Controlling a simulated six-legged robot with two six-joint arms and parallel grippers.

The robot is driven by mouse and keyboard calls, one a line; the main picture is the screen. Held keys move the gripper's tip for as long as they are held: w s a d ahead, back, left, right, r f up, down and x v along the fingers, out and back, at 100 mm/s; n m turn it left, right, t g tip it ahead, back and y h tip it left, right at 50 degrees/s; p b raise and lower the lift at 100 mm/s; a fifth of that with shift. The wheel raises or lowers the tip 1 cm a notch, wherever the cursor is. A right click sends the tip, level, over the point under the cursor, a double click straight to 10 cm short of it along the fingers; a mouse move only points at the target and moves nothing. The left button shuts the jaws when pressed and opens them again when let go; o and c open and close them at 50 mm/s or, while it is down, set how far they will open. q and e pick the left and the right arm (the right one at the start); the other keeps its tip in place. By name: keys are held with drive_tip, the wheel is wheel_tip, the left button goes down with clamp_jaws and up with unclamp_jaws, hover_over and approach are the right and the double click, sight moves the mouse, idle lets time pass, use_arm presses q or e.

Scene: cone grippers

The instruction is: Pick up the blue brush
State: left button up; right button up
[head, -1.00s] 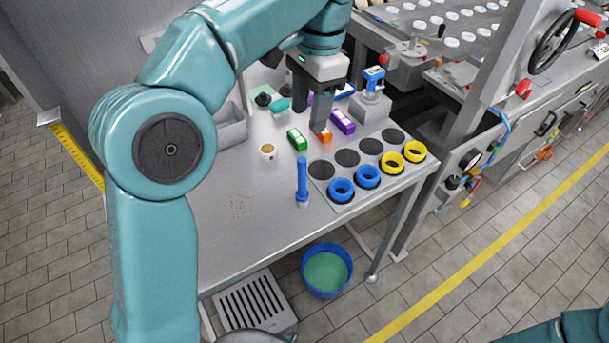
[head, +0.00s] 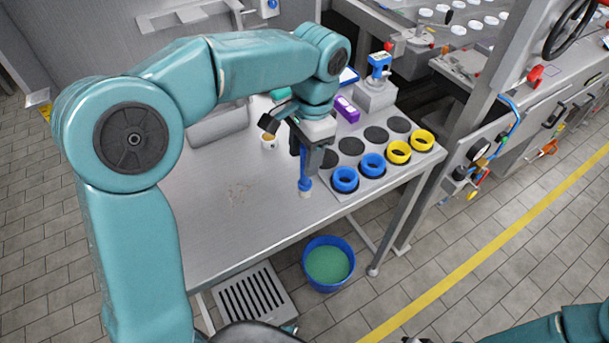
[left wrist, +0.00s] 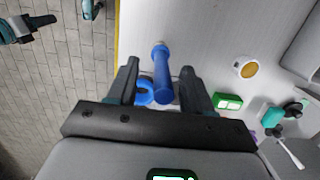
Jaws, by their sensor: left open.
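The blue brush (head: 304,181) stands upright, bristles down, on the metal table near its front edge. My left gripper (head: 304,160) is above it, pointing down, with its fingers around the upper handle. In the left wrist view the brush (left wrist: 162,70) lies between the two open fingers (left wrist: 160,82). Gaps show on both sides, so it does not look clamped. The top of the handle is partly hidden by the gripper in the head view. My right gripper is not clearly in view.
Blue rings (head: 345,179) and yellow rings (head: 422,140) sit on a plate just right of the brush. A blue bucket (head: 328,263) stands on the floor below. The table's left front is clear.

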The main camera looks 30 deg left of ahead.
use_arm(q)
drive_tip(key=shift+w+a+f, duration=0.1)
drive_tip(key=shift+w+f, duration=0.05)
drive_tip(key=shift+f, duration=0.4)
drive_tip(key=shift+w+a+f, duration=0.1)
drive_tip(key=shift+f, duration=0.4)
drive_tip(key=shift+s+d+r, duration=0.15)
drive_tip(key=shift+s, duration=0.15)
drive_tip(key=shift+c, duration=1.2)
drive_tip(key=shift+w, duration=0.2)
clamp_jaws()
drive_tip(key=shift+s, duration=0.1)
drive_tip(key=shift+r, duration=0.1)
